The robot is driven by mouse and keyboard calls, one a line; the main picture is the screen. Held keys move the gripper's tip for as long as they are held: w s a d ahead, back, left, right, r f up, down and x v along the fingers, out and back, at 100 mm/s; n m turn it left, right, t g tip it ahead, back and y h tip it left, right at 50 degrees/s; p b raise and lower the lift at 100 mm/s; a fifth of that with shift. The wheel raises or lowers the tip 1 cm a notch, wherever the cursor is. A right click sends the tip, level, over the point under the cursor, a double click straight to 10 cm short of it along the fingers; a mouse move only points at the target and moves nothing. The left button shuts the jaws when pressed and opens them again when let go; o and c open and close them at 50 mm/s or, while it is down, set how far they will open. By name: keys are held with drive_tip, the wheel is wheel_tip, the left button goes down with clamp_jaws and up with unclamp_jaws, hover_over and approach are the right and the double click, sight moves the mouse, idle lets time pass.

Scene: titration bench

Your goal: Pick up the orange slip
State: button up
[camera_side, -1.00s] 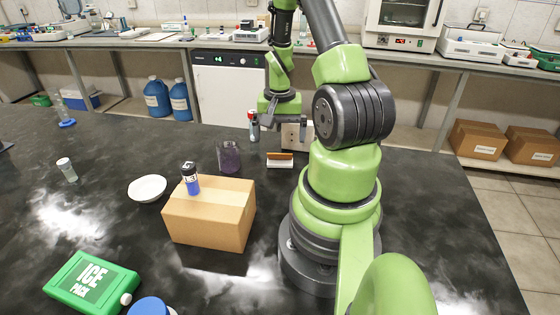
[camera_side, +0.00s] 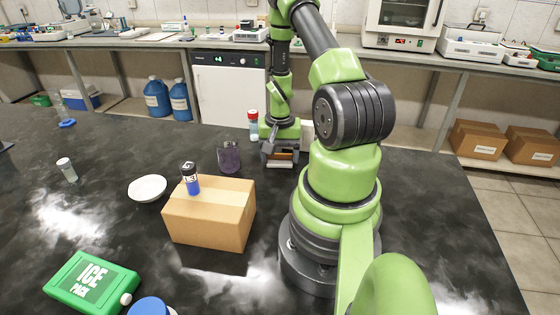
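The orange slip (camera_side: 280,156) is a small flat strip in a low white holder (camera_side: 280,164) on the dark bench, at the upper middle of the view. My gripper (camera_side: 280,160) points down at it. Its fingers are apart, one on the left and one on the right of the slip. My gripper hides part of the slip's top. I see no clear contact between the fingers and the slip.
A dark purple beaker (camera_side: 229,159) stands close left of my gripper, and a red-capped tube (camera_side: 253,124) stands behind it. A white dish (camera_side: 147,188) lies farther left.

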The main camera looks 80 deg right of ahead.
drive_tip(key=shift+c, duration=1.4)
drive_tip(key=shift+r, duration=0.1)
